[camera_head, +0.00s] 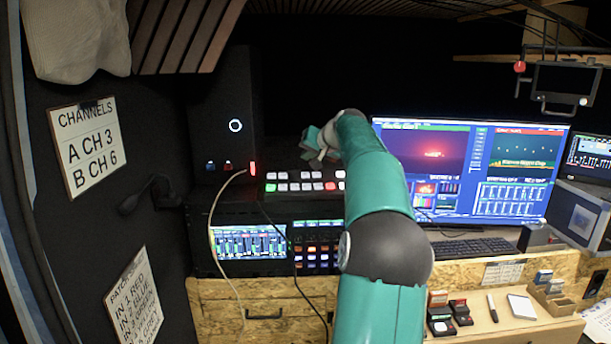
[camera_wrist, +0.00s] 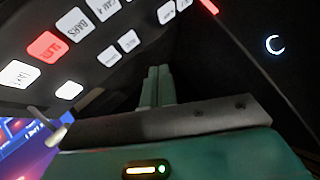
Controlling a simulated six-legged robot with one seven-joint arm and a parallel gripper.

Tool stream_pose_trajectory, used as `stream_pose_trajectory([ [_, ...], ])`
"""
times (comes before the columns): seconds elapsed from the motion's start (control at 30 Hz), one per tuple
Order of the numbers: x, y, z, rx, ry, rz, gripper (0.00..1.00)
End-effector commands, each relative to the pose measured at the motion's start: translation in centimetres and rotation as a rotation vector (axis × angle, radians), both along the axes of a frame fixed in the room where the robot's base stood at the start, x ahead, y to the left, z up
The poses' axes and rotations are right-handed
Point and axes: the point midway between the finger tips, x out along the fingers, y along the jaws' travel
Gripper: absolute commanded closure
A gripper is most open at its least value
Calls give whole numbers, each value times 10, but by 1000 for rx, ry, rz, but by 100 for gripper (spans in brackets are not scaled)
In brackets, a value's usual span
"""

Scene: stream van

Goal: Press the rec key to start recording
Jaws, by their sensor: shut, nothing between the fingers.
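A switcher panel with rows of keys (camera_head: 305,181) stands left of the monitor; most keys are white, with red and green ones in the lower row. The wrist view shows it close up, with white keys and one red lit key (camera_wrist: 47,46) whose upside-down lettering is hard to read. I cannot make out which key is the rec key. My gripper (camera_head: 312,143) is above and behind the panel in the head view, partly hidden by my arm. In the wrist view its fingers (camera_wrist: 158,72) are together and empty, apart from the keys.
A rack unit with a lit screen (camera_head: 248,243) and small buttons sits below the panel. A large monitor (camera_head: 470,165) and keyboard (camera_head: 474,248) are to the right. A black speaker-like box (camera_head: 222,145) stands at left. A pale cable (camera_head: 212,225) hangs in front of the rack.

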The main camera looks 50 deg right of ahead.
Motion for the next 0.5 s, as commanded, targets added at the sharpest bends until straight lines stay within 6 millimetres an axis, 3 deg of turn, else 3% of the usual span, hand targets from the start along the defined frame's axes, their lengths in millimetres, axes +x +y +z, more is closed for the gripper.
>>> stream_pose_trajectory([
  [0.2,4,-4,-25,1,0,-1,100],
  [0.5,6,-6,-34,-1,0,0,100],
])
